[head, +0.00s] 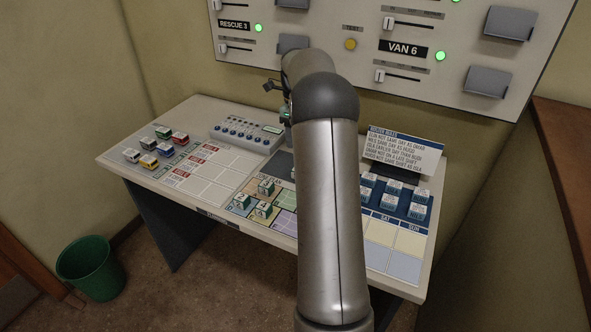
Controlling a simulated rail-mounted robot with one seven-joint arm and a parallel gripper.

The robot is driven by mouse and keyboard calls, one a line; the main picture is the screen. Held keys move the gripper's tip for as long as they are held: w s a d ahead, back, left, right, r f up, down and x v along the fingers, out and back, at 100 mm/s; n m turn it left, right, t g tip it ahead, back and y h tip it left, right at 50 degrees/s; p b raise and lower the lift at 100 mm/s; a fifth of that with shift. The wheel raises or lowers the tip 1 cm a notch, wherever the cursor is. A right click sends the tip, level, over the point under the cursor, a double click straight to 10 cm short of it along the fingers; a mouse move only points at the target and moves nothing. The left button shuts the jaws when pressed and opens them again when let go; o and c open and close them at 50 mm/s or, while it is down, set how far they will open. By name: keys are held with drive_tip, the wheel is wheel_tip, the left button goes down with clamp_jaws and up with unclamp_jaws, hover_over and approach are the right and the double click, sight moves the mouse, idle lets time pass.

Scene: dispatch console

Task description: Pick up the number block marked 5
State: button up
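Several white number blocks with green sides stand on the coloured puzzle grid (238,212) at the middle of the console. One block (241,201) seems to read 2 and another block (264,210) seems to read 4. The mark on the block behind them (266,187) is too small to read. I cannot pick out a block marked 5; my arm hides the grid's right part. My gripper (286,115) is mostly hidden behind my arm, near the back of the console and apart from the visible blocks. Its fingers cannot be made out.
Toy vehicles (149,161) stand at the console's left. A control box (247,133) is at the back. Blue-and-white blocks (391,200) and a rules sign (405,152) are at the right. A switch panel (350,60) hangs above. A green bin (90,268) stands on the floor.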

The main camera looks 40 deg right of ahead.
wheel_tip(320, 180, down, 9)
drive_tip(key=shift+f+p, duration=0.2)
drive_tip(key=shift+p, duration=0.6)
drive_tip(key=shift+s+d+f+p, duration=0.15)
drive_tip(key=shift+f+p, duration=0.15)
drive_tip(key=shift+f, duration=0.55)
drive_tip(key=shift+w+d+f+p, duration=0.1)
drive_tip(key=shift+f+p, duration=0.25)
drive_tip(key=shift+f, duration=0.5)
drive_tip(key=shift+s+d+f+p, duration=0.15)
drive_tip(key=shift+f+p, duration=0.15)
drive_tip(key=shift+f, duration=0.55)
drive_tip(key=shift+w, duration=0.1)
drive_tip(key=shift+c, duration=0.4)
drive_tip(key=c, duration=1)
